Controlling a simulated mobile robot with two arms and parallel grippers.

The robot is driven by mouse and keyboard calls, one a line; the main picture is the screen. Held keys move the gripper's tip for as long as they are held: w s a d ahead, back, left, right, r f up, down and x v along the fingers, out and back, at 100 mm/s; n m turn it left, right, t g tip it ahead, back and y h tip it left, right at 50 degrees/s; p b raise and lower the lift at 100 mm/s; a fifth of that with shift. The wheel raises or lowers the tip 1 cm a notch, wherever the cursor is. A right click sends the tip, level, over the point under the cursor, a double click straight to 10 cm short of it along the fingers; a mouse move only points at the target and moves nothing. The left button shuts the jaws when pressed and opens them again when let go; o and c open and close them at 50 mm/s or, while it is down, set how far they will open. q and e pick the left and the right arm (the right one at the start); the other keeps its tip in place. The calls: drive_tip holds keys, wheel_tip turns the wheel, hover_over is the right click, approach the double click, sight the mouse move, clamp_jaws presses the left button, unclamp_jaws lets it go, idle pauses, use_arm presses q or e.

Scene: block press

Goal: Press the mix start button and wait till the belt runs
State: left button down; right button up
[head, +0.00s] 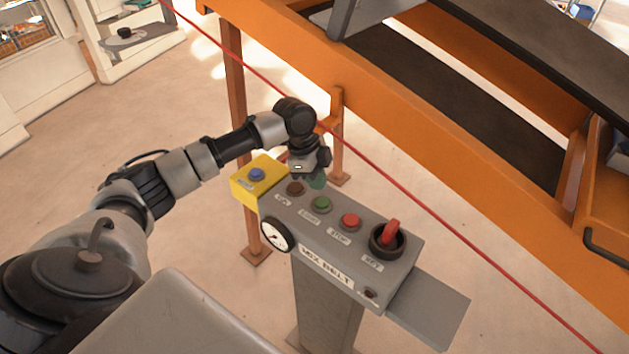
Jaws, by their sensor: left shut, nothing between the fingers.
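The grey control box (411,262) with a "MIX BELT" label stands on a pedestal. On its top, the green start button (321,204) sits between a dark brown button (295,188) and the red stop button (351,220). My left gripper (316,181) is shut and empty, pointing down near the far edge of the box, just behind the green button in the picture. The green button shows uncovered, and I see no finger on it. The dark conveyor belt (460,120) lies in an orange frame; one picture cannot show whether it runs. My right gripper is out of view.
A yellow box (261,186) with a blue button adjoins the panel's left end. A red rotary switch (390,233) is at its right, a round gauge (275,235) on its front. A red cord (400,186) crosses behind the panel, before the orange frame (400,95).

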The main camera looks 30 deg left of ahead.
use_arm(q)
drive_tip(key=b+v, duration=0.2)
drive_tip(key=v, duration=0.6)
drive_tip(key=shift+r, duration=0.35)
drive_tip(key=shift+a, duration=0.1)
